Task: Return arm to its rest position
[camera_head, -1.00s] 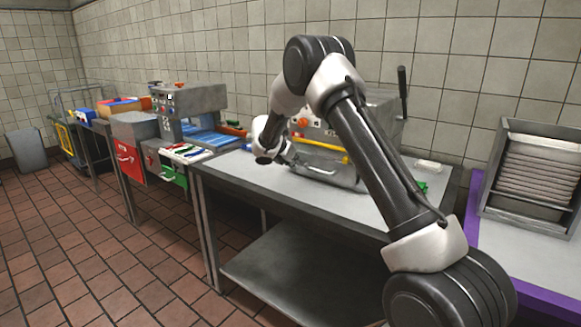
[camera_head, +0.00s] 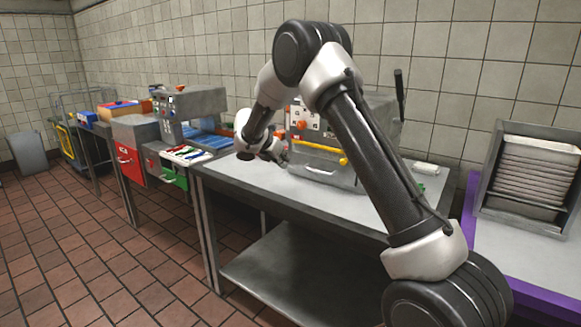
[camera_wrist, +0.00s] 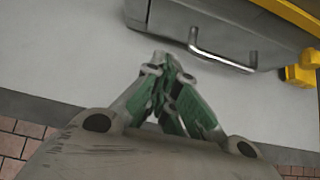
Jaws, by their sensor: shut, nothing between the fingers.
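My gripper (camera_wrist: 168,62) points down over the grey-white table top (camera_wrist: 70,50) in the wrist view. Its green-padded fingers are together and hold nothing. In the head view my gripper (camera_head: 283,160) is small, just left of the grey machine (camera_head: 335,172) and above the table (camera_head: 310,192). My arm is bent, with its elbow raised high in front of the tiled wall. The arm hides part of the machine and of the table's right side.
The machine has a yellow bar (camera_head: 318,147) and a metal handle (camera_wrist: 222,58) at its front. A rack of stacked trays (camera_head: 540,170) stands at the right on a purple-edged table (camera_head: 545,297). Red and green drawers (camera_head: 174,177) stand at the left. Tiled floor is open at the front left.

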